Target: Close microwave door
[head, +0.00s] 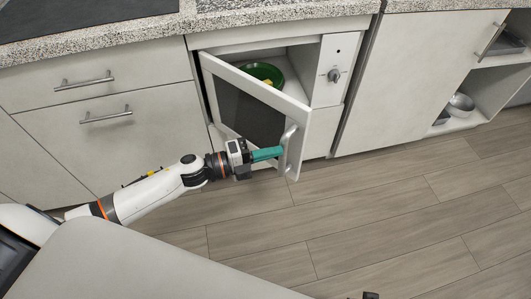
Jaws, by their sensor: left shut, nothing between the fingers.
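The microwave (334,68) is built into the lower cabinets, with a knob on its right panel. Its door (258,86) is hinged on the left and stands open, swung out toward me, with a dark window and a pale handle (289,148) at its free edge. A green plate (264,72) with something yellowish on it is inside. My left gripper (280,152), with teal fingers, is shut and empty at the door's lower free edge, close by the handle; I cannot tell whether it touches.
Drawers (85,82) and cabinet fronts flank the microwave under a speckled counter (130,36). An open shelf at the right holds a metal bowl (460,105). The wooden floor (390,210) in front is clear to the right.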

